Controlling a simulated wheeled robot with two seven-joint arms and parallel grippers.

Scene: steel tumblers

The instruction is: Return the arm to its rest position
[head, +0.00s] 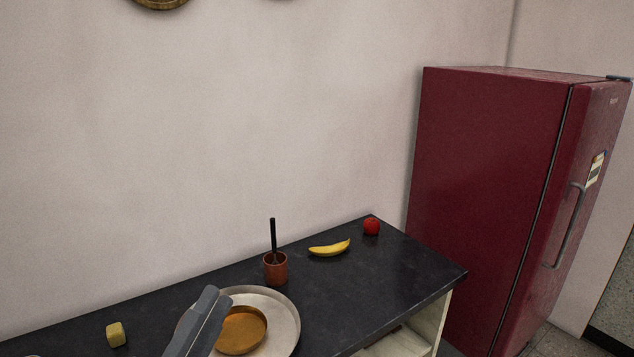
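My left gripper (207,316) shows at the bottom edge of the head view, as grey finger-like parts pointing up. It is in front of the left part of a large pale round plate (284,305) on the dark counter and covers part of it. Its fingers lie close together in the picture, and I cannot tell whether they are open or shut. I see nothing held between them. The rest of the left arm is cut off below. My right gripper is out of view.
The dark counter (375,300) carries an orange-brown bowl (241,331) on the plate, a brown cup (275,269) with a black-handled utensil, a banana (329,248), a red apple (371,226) and a yellowish block (116,335). A red fridge (490,190) stands right of the counter.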

